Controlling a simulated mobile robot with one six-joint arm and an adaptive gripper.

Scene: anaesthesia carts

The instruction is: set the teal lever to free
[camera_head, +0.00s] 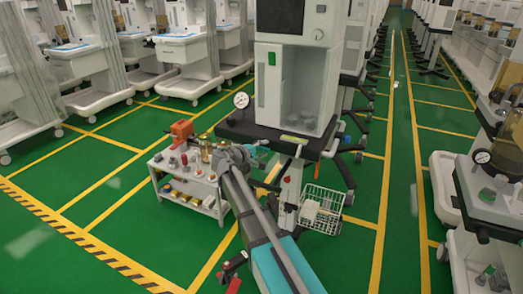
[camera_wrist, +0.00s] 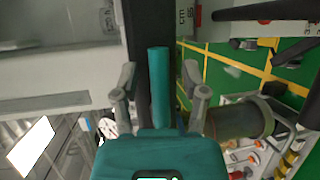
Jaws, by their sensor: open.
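The teal lever (camera_wrist: 158,75) is a plain teal bar in the middle of the wrist view, running up from the palm between my two fingers. My gripper (camera_wrist: 160,98) is open, with one finger on each side of the lever and a visible gap on both sides. The lever's lower end is hidden behind the teal palm. In the head view my gripper (camera_head: 246,153) is at the left front edge of the central anaesthesia cart (camera_head: 290,90), just under its dark shelf. A small teal piece beside it is too small to make out clearly. I see no readable lever marking.
A low white trolley (camera_head: 205,200) with bottles and small parts stands left of my arm. A wire basket (camera_head: 321,210) hangs low at the right of the cart. A round gauge (camera_head: 241,99) sits above my gripper. A brownish cylinder (camera_wrist: 245,118) is close to the right finger.

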